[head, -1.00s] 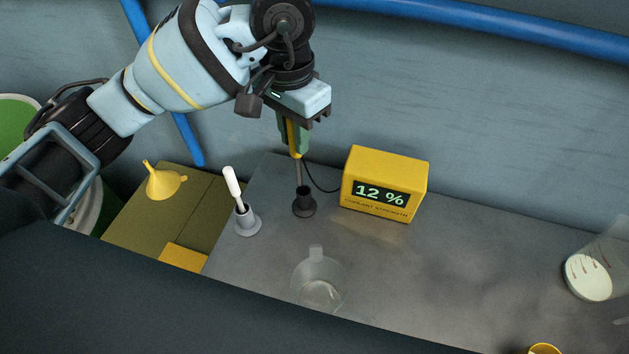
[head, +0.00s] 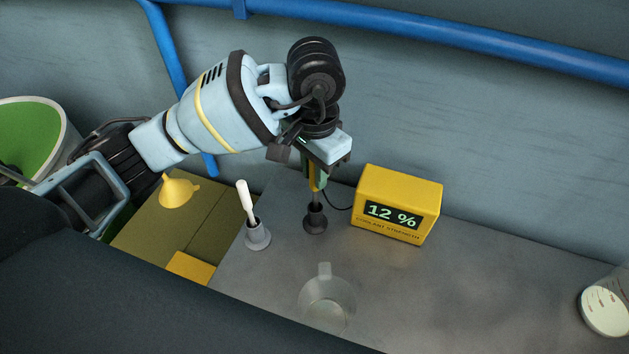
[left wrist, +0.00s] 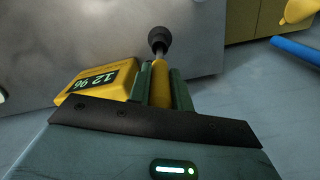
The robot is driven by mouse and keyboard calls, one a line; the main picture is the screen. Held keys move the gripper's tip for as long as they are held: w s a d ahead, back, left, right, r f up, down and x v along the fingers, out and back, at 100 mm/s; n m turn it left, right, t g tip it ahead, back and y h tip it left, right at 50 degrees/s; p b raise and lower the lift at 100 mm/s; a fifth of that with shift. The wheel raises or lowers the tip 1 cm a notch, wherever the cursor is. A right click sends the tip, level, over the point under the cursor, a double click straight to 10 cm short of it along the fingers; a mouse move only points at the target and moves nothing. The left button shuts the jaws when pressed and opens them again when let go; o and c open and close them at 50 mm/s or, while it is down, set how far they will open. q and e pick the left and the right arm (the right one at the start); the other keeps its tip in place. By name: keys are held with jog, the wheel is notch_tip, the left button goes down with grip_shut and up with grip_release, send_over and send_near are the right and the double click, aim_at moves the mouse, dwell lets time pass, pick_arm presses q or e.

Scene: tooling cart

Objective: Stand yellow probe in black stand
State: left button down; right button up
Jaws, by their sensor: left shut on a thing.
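My left gripper (head: 314,180) is shut on the yellow probe (head: 314,181), gripping its handle between green fingers. The probe is upright, and its lower end meets the black stand (head: 316,219) on the grey cart top. In the left wrist view the yellow probe (left wrist: 160,84) points at the black stand (left wrist: 159,39), whose opening is covered by the probe's tip. How deep the tip sits inside is hidden. My right gripper is in neither view.
A yellow meter (head: 398,203) reading 12 % stands just right of the stand, with a black cable by it. A grey holder (head: 257,236) with a white-handled tool is at left. A yellow funnel (head: 177,192) is further left.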

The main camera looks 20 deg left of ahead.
pick_arm(q)
jog(key=shift+f, duration=1.85)
jog(key=shift+f, duration=0.15)
jog(key=c, duration=1.3)
grip_release()
notch_tip(320, 180, up, 13)
jog(key=shift+f, duration=0.2)
jog(key=shift+f, duration=0.1)
